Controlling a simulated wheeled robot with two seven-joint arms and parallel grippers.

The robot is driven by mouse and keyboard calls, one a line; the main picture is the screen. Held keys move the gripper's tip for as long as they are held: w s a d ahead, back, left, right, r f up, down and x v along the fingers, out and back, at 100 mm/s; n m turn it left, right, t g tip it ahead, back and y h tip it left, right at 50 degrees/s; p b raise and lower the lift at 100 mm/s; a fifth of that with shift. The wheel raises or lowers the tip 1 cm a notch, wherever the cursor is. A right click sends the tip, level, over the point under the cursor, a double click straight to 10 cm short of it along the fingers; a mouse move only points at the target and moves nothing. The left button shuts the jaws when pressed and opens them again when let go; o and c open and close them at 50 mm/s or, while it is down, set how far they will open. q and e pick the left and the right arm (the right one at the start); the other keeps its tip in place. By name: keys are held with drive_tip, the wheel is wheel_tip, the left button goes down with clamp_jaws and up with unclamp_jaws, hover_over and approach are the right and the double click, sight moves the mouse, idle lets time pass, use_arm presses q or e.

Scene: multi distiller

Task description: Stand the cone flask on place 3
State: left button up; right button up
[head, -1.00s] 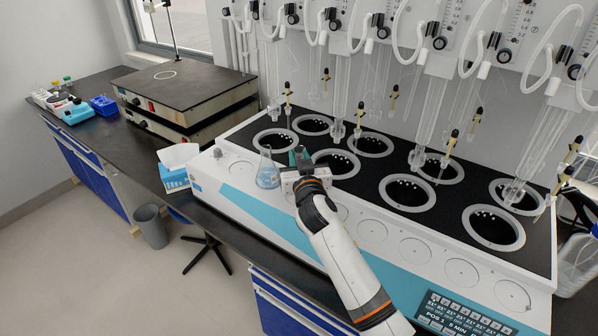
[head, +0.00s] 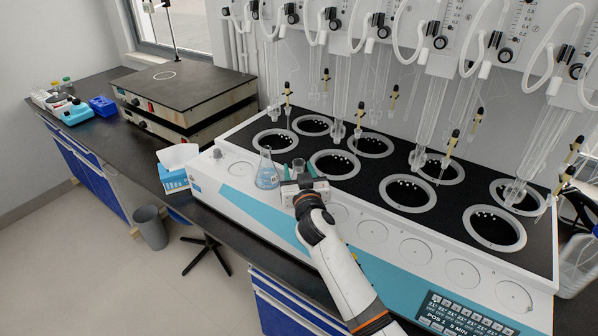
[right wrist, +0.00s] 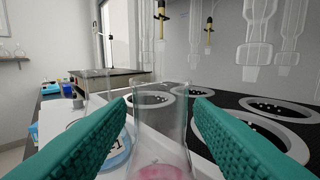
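A clear cone flask with blue liquid (head: 267,175) stands upright on the white front ledge of the distiller, left of my right gripper. My right gripper (head: 298,172) is over the ledge, its green fingers spread apart. A clear glass vessel (head: 298,166) stands between them; in the right wrist view the vessel (right wrist: 160,135) has pink contents, and slim gaps show beside the fingertips. Its full shape and the ledge circle under it are hidden. Behind the left finger in the right wrist view, part of the blue flask (right wrist: 117,152) shows. My left gripper is not in view.
The distiller ledge (head: 440,262) has a row of marked circles; one at the left end and several at the right are bare. Ringed wells (head: 334,163) and hanging glass tubes stand behind. A tissue box (head: 175,178) is left of the distiller.

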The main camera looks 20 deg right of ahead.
drive_tip(key=shift+s, duration=0.1)
drive_tip(key=s+a+b, duration=0.1)
drive_tip(key=s, duration=1)
drive_tip(key=shift+s+a+b, duration=0.25)
drive_tip(key=shift+s+b, duration=0.05)
drive_tip(key=shift+s, duration=0.1)
